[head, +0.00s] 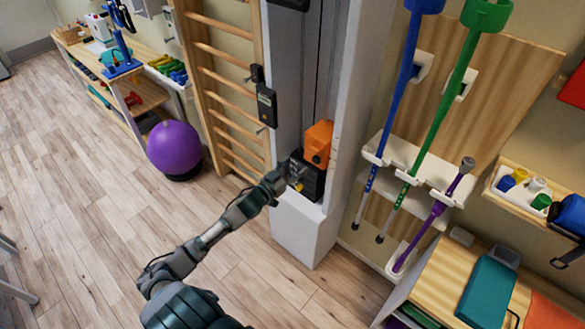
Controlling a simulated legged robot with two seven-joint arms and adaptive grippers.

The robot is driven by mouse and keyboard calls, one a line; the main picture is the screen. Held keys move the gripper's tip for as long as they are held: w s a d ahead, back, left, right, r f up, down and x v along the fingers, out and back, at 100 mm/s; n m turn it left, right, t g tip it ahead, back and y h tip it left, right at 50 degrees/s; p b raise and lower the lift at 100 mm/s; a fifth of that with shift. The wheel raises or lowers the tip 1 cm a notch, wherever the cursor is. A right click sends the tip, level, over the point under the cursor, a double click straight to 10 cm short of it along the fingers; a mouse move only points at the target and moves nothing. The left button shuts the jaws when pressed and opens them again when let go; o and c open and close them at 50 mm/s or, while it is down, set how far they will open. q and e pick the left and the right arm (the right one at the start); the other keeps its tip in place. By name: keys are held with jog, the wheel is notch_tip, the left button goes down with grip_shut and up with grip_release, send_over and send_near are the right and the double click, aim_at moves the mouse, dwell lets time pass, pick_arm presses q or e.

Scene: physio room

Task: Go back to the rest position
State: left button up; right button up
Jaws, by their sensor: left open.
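My left arm reaches from the bottom of the head view to the white column. My left gripper (292,174) is open, at the black weight block (313,183) low in the column. An orange block (318,143) sits on top of the black one. A small yellow part (298,187) shows right by the fingers. I cannot tell whether the fingers touch the block or the yellow part. My right gripper is not in view.
Wooden wall bars (227,88) and a purple ball (174,148) stand left of the column. Blue, green and purple crutches (440,95) hang in a rack to the right. A wooden shelf with a teal folded item (487,293) is at lower right.

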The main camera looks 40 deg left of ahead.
pick_arm(q)
jog(key=shift+s, duration=0.35)
